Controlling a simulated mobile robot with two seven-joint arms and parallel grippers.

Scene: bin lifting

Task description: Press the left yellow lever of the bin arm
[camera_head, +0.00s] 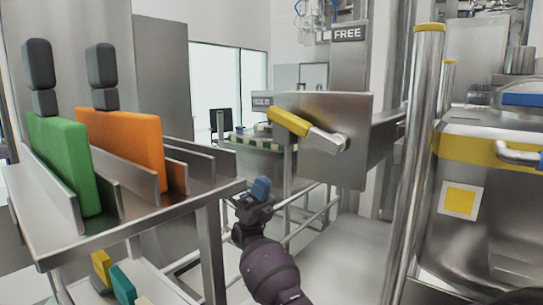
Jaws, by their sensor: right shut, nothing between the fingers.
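The yellow lever (288,122) sits on the face of a grey metal panel (352,112). It slants down to the right to a silver pivot. My right gripper (261,189) is below and a little left of the lever, apart from it in the picture. It is shut with nothing in it, and its dark arm comes up from the bottom edge. My left gripper is not in view. A large metal bin (480,205) with a yellow band stands at the right.
A metal rack (150,222) at the left holds a green panel (62,160) and an orange panel (122,145) with black handles. A vertical steel post (412,165) stands between the lever panel and the bin. A sign (347,33) above reads "FREE".

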